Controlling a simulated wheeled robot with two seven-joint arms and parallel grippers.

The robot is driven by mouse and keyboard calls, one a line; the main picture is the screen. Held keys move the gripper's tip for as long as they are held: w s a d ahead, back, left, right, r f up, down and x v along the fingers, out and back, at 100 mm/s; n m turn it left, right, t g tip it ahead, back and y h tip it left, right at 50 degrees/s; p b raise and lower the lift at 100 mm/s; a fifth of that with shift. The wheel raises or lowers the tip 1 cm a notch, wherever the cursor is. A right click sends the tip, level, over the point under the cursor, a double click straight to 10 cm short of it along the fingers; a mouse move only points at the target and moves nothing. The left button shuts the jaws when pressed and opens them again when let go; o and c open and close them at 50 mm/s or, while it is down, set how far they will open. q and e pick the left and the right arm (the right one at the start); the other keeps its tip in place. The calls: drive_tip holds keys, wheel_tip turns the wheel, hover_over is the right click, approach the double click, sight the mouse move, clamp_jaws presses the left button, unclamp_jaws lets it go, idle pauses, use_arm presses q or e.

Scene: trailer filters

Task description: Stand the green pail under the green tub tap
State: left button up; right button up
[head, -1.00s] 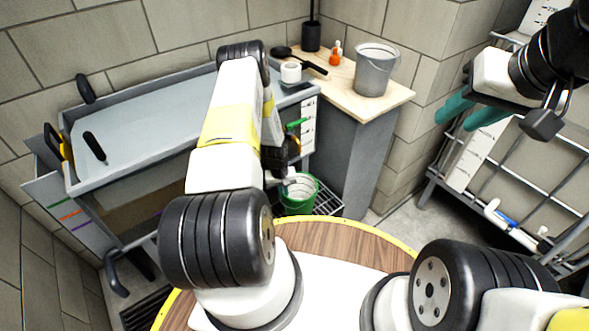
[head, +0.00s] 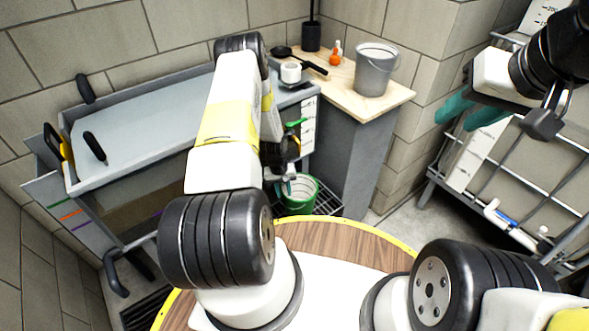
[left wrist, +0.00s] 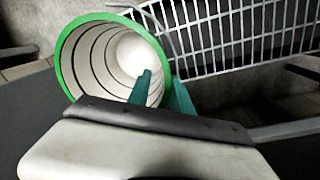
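The green pail (head: 300,194), white inside with a green rim, stands upright at the edge of a floor grate, below the green tap handle (head: 296,123) at the tub's end. The tap's outlet is hidden behind my arm. My left gripper (head: 287,186) points down at the pail's left side. In the left wrist view, the pail (left wrist: 72,62) lies beyond the teal fingers (left wrist: 160,92), which are apart, one over the pail's opening and one outside the rim. I cannot tell whether they touch it. My right gripper (head: 472,111) is raised at right, fingers apart and empty.
The grey tub (head: 150,125) runs along the left wall. A metal bucket (head: 375,70) stands on the wooden counter (head: 345,97). A wire rack (head: 500,185) is at right. A round wooden-topped surface (head: 335,240) lies in front. The floor grate (left wrist: 225,35) also shows in the left wrist view.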

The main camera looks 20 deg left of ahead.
use_arm(q)
drive_tip(key=r, duration=0.5)
drive_tip(key=shift+s+a+r, duration=0.1)
drive_tip(key=shift+a+r, duration=0.1)
drive_tip(key=shift+r, duration=0.05)
